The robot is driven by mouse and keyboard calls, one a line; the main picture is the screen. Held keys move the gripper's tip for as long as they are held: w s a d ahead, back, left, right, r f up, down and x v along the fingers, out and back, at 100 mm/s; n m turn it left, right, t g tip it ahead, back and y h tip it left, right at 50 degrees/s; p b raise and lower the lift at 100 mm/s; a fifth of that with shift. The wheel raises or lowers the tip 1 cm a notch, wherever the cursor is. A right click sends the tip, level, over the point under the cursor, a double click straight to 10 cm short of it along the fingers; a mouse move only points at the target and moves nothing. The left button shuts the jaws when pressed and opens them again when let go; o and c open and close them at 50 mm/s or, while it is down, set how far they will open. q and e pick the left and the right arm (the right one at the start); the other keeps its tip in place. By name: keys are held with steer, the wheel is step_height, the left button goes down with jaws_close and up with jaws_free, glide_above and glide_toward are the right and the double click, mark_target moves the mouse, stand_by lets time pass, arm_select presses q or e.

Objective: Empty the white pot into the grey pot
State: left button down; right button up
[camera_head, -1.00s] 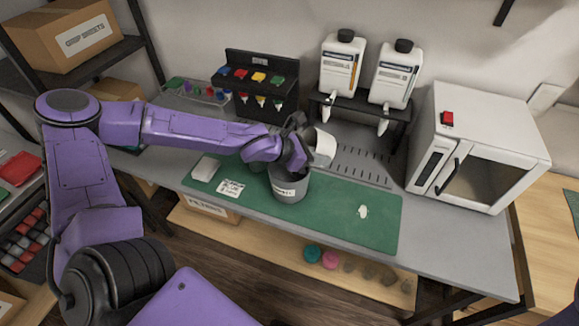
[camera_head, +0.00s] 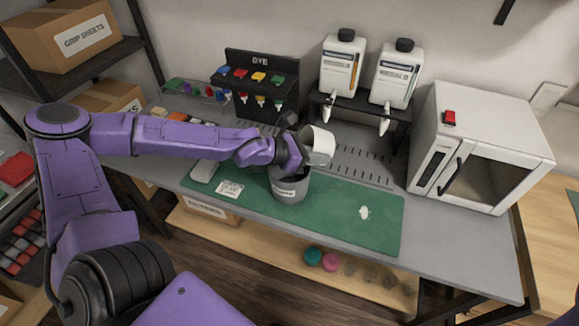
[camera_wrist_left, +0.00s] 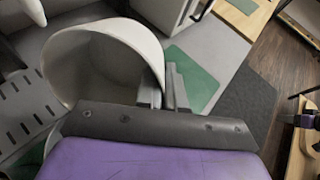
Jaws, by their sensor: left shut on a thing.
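The white pot (camera_head: 321,145) is held just above the grey pot (camera_head: 291,189) in the head view, toward its back right. It looks tilted, but I cannot tell how far. My left gripper (camera_head: 302,150) is shut on the white pot's wall near the rim. In the left wrist view, the white pot (camera_wrist_left: 146,57) shows its wide mouth, with a pale inside and no contents that I can make out. The grey pot stands upright on the green mat (camera_head: 335,217) with a white label in front. Its inside is mostly hidden.
A white patch (camera_head: 364,212) lies on the mat to the right. Two white bottles (camera_head: 343,64) stand on a dispenser rack behind. A white oven (camera_head: 480,150) is at the right. A dye rack (camera_head: 256,80) stands at the back left. The mat's right part is mostly clear.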

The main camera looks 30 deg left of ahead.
arm_select(q)
steer(key=shift+s+a+r+t+h+b, duration=0.1)
steer(key=shift+r+t+h+b, duration=0.1)
steer(key=shift+t+h+b, duration=0.15)
steer(key=shift+s+a+f+t+h, duration=0.25)
steer(key=shift+s+a+t, duration=0.05)
steer(key=shift+s+a, duration=0.15)
steer(key=shift+s+a+f+t+h, duration=0.2)
steer(key=shift+s+a+t, duration=0.05)
steer(key=shift+s+a, duration=0.15)
stand_by(0.6)
steer(key=shift+b, duration=0.3)
steer(key=shift+a+r+t, duration=0.1)
steer(key=shift+t, duration=0.2)
